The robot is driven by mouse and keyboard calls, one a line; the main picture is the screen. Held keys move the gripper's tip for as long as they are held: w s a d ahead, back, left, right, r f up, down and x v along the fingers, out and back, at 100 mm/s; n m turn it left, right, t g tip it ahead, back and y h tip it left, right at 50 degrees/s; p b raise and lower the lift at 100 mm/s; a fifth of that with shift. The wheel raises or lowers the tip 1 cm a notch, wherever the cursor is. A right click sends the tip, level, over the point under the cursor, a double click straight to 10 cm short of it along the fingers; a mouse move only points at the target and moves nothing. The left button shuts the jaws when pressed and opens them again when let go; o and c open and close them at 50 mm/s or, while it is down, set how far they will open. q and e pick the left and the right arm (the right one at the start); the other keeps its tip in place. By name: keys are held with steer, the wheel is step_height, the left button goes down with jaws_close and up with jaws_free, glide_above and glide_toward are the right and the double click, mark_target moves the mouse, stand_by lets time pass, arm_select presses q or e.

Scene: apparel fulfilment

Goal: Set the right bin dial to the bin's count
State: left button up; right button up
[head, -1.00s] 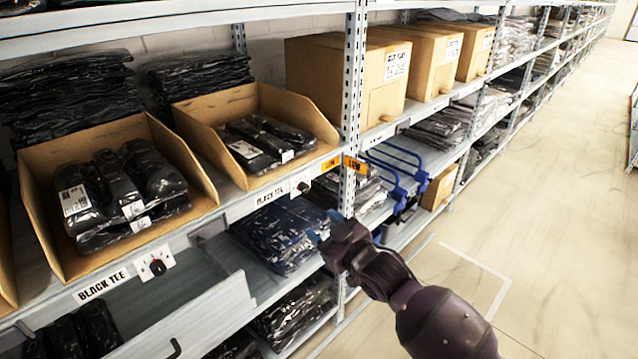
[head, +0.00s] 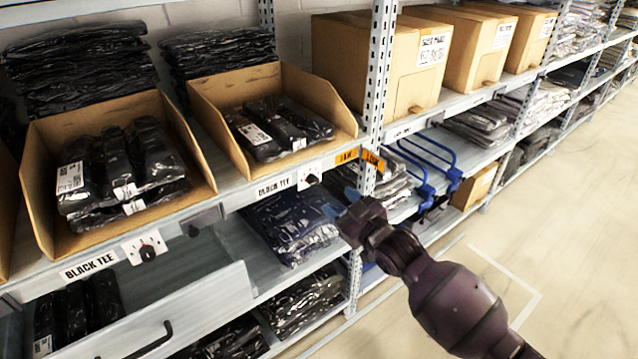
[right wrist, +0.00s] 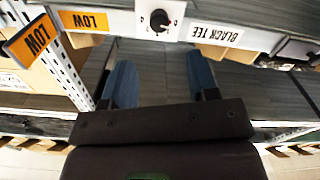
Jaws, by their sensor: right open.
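The right bin (head: 335,108) is an open cardboard bin on the shelf; at least 3 black bagged tees (head: 262,138) show in it. Its dial (head: 308,181) is a black knob on a white plate on the shelf edge, right of a "BLACK TEE" label (head: 274,185). In the right wrist view the dial (right wrist: 160,20) is upside down, beyond the fingers; its setting is too small to read. My right gripper (head: 341,203) is open and empty, just right of and below the dial, apart from it. The right wrist view shows its blue fingers (right wrist: 162,77) spread. My left gripper is out of view.
The left bin (head: 38,190) has its own dial (head: 147,251). Orange "LOW" tags (head: 346,157) and a metal upright (head: 378,85) stand close to my right gripper. A lower shelf holds dark bagged clothes (head: 290,228). The aisle floor at right is clear.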

mark_target(316, 182)
steer(key=x, duration=0.4)
steer(key=b+x, duration=0.1)
steer(key=x, duration=0.3)
steer(key=shift+f, duration=0.2)
steer(key=shift+w+a+r, duration=0.1)
steer(key=shift+w+a, duration=0.15)
steer(key=shift+w, duration=0.15)
steer(key=shift+c, duration=0.3)
steer(key=c, duration=0.9)
steer(key=shift+o, duration=0.2)
steer(key=shift+m, duration=0.4)
steer(key=m, duration=0.2)
steer(key=shift+m, duration=2.5)
